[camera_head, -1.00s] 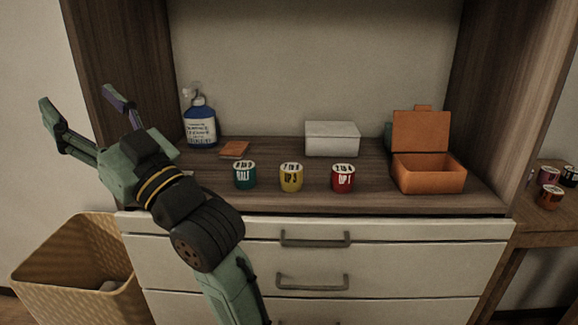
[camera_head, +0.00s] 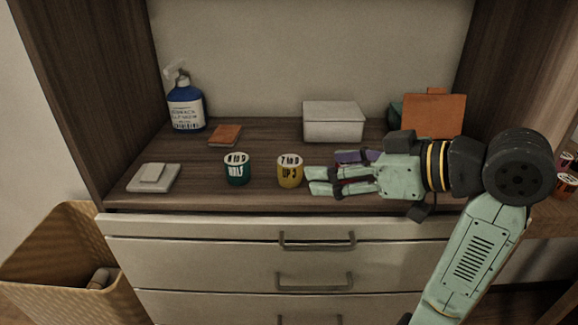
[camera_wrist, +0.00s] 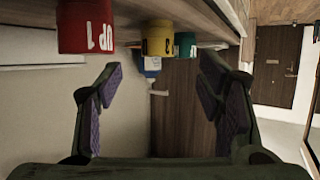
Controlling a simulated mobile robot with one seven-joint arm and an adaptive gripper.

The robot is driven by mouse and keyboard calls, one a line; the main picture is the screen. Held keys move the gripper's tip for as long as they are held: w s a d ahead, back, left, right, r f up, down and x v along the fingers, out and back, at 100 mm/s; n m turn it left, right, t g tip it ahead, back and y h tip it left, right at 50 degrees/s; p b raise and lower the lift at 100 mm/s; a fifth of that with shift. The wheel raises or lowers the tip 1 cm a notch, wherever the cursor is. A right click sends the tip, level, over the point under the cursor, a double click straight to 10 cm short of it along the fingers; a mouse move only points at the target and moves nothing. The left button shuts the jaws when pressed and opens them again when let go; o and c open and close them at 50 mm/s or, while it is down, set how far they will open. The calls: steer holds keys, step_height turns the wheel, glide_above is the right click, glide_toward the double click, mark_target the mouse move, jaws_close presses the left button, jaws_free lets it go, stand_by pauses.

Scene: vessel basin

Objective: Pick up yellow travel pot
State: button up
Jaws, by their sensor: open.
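The yellow travel pot (camera_head: 289,172), a small round pot with dark lettering and a pale top, stands upright on the wooden shelf in the head view. My gripper (camera_head: 322,170) is just right of it, pointing left, with its fingers open and empty. I cannot tell whether a fingertip touches the pot. In the wrist view the yellow pot (camera_wrist: 159,38) appears inverted, beyond and between the open fingers (camera_wrist: 160,78), near the top. A red pot (camera_wrist: 86,26) is closer, at the upper left; my gripper hides it in the head view.
A green pot (camera_head: 237,169) stands left of the yellow one. A white box (camera_head: 333,122), blue spray bottle (camera_head: 186,106), orange-brown flat item (camera_head: 225,135) and pale stacked item (camera_head: 153,177) share the shelf. The orange box's lid (camera_head: 432,115) shows behind my arm.

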mark_target(301, 165)
steer(key=p+x, duration=0.1)
steer(key=x, duration=0.7)
steer(key=shift+w+a+r, duration=0.1)
steer(key=shift+w+r, duration=0.05)
steer(key=shift+w, duration=0.15)
steer(key=shift+c, duration=0.6)
steer(key=c, duration=0.9)
